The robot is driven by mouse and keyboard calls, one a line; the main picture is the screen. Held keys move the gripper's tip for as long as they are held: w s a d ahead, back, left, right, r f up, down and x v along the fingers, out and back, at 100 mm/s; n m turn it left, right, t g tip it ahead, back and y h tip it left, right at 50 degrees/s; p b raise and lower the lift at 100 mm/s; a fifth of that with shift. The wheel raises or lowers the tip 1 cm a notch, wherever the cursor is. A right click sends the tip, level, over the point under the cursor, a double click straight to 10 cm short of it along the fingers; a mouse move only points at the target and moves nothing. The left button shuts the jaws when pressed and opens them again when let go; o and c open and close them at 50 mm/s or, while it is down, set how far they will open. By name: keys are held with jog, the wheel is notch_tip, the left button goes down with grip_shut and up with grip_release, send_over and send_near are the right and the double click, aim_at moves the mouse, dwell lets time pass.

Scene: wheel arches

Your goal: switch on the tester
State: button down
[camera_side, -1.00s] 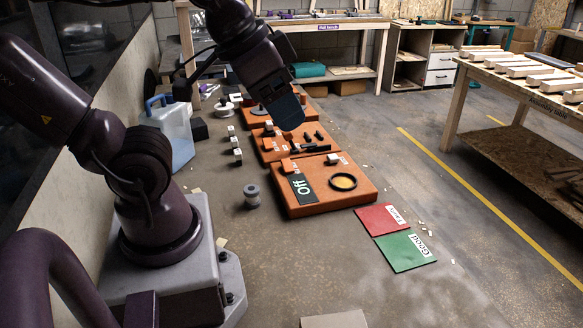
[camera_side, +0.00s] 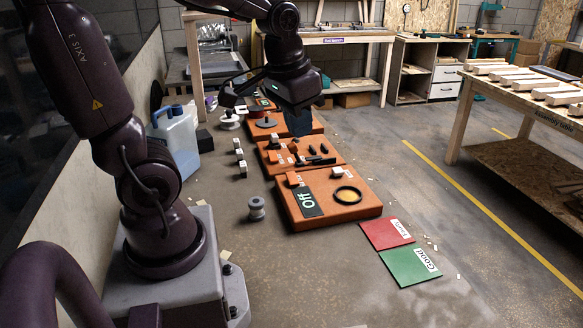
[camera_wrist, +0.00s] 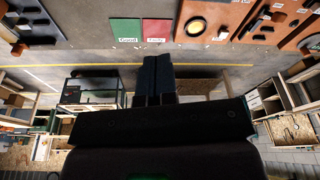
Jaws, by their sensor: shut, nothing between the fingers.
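The front orange box (camera_side: 345,207) looks like the tester. It bears a dark sign reading "Off" (camera_side: 307,200), a black ring with a yellow centre (camera_side: 347,194), and a small orange block at its back left corner. In the wrist view the box (camera_wrist: 224,12) is partly cut off at the top. My gripper (camera_side: 299,128) is above the orange boards behind the tester, well apart from the sign. In the wrist view its dark fingers (camera_wrist: 157,72) are together with nothing between them.
A middle orange board (camera_side: 330,160) holds black parts; another orange board stands behind it. Red (camera_side: 378,238) and green (camera_side: 420,272) mats lie in front right. A grey spool (camera_side: 256,209) stands left of the tester. A blue-white jug (camera_side: 178,145) stands at the left.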

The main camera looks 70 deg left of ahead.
jog(key=w+a+f+g, duration=0.25)
jog(key=a+f, duration=0.25)
jog(key=a, duration=0.4)
jog(key=m+y, duration=0.2)
jog(key=m, duration=0.1)
send_over(291, 172)
jog(key=d, duration=0.4)
jog(key=d+x, duration=0.1)
jog(key=x, duration=0.5)
jog(key=shift+f, duration=0.1)
jog(key=shift+f, duration=0.1)
jog(key=x, duration=1.3)
jog(key=shift+d+f, duration=0.15)
jog(key=shift+f, duration=0.3)
